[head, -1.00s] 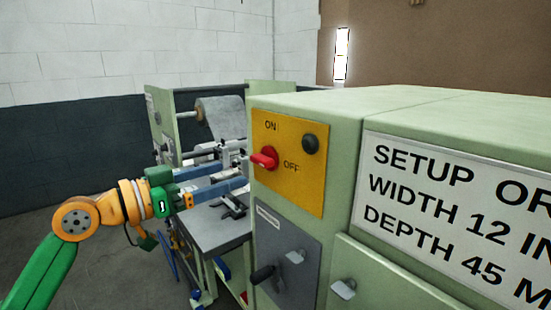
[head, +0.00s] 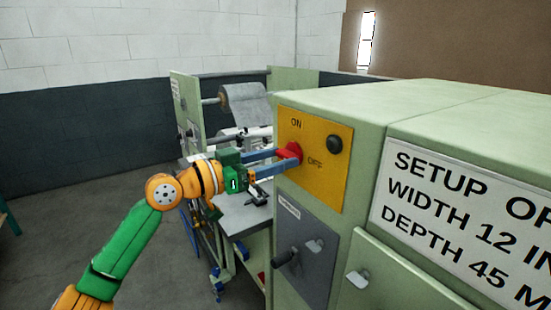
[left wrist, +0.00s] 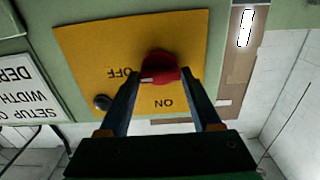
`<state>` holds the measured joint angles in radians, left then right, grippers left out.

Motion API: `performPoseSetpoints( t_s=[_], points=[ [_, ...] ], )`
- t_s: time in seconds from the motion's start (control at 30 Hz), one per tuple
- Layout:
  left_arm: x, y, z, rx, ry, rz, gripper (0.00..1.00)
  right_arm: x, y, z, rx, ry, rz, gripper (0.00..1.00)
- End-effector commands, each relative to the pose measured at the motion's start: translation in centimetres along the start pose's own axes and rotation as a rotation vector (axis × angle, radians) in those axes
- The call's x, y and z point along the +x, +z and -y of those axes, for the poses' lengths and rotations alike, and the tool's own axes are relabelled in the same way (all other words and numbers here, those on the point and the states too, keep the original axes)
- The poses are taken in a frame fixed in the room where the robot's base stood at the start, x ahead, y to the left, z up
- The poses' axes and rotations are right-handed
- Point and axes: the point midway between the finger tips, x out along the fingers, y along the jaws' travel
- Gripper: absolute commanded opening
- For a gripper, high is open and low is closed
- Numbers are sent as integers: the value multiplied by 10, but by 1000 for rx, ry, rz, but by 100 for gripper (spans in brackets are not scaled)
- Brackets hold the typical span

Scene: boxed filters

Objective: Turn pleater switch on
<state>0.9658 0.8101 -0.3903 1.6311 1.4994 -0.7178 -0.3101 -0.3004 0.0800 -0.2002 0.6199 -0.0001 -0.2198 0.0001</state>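The red switch knob (head: 291,151) is on a yellow panel (head: 325,187) with ON above it and OFF to its lower right. It also shows in the left wrist view (left wrist: 160,67), where the panel appears upside down. My left gripper (head: 284,158) is at the panel, its two blue fingers spread apart. In the left wrist view the fingertips lie on either side of the knob, very close to it; I cannot tell whether they touch it. The knob's exact pointing direction is partly hidden. My right gripper is not in view.
A black round button (head: 334,144) sits right of the knob. Below is a grey panel (head: 296,258) with a black handle (head: 286,257). A large setup sign (head: 450,200) is on the right. A grey roll (head: 245,103) and worktable (head: 238,217) stand behind my left gripper.

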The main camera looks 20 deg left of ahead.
Motion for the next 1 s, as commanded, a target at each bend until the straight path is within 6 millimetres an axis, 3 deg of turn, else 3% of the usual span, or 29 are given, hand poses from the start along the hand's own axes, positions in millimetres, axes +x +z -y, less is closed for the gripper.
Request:
performPoseSetpoints(
  t_s=[0.47,1.0],
  points=[
    [0,-2,0,-126,0,1,9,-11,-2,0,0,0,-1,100],
    [0,-4,0,-622,0,-1,9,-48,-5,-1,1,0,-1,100]
  ],
)
